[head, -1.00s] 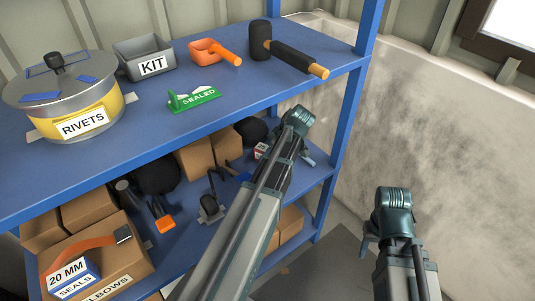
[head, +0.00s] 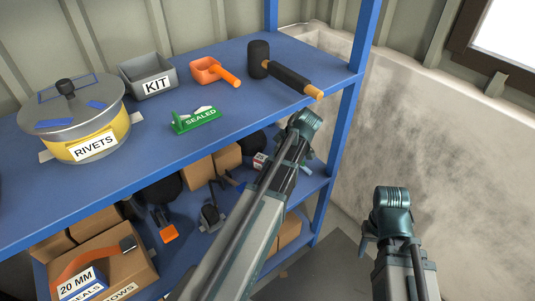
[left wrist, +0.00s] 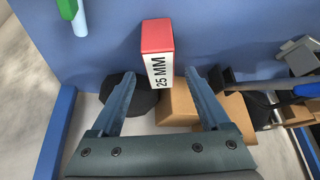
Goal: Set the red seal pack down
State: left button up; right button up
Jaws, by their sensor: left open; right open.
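The red seal pack (left wrist: 158,38) stands on the blue shelf in the left wrist view, with a red top and a white side marked "25 MM". In the head view a small part of the pack (head: 260,160) shows on the lower shelf beside my left arm. My left gripper (left wrist: 160,76) is open, its two fingers apart with the pack just beyond and between their tips. I see no finger touching it. In the head view my left fingers are mostly hidden by the wrist. My right gripper (head: 369,243) is open and away to the right of the shelves.
Brown boxes (left wrist: 185,108) and a dark round object (left wrist: 125,95) are close to my left fingers. The upper shelf (head: 240,100) overhangs the lower one. A blue post (head: 338,145) stands at the right. A "20 MM" seal box (head: 80,284) lies at lower left.

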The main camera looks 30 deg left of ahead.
pick_arm(q)
jog(key=p+v, duration=0.4)
jog(key=v, duration=0.2)
jog(key=shift+d+r+p, duration=0.15)
jog(key=shift+r+p, duration=0.15)
jog(key=s+d+f+m+h, duration=0.1)
jog(key=s+d+m+h, duration=0.1)
jog(key=s+d+m, duration=0.6)
jog(key=s+d+f+m+h, duration=0.2)
jog(key=s+d+m, duration=0.6)
jog(key=d+m, duration=0.5)
jog(key=d, duration=0.3)
jog(key=shift+s+d+m+h, duration=0.25)
jog(key=shift+m+h, duration=0.15)
jog(key=shift+r, duration=0.15)
notch_tip(320, 180, up, 16)
jog(key=p, duration=1.5)
jog(key=shift+p, duration=0.4)
jog(key=shift+f, duration=0.3)
jog(key=shift+c, duration=0.2)
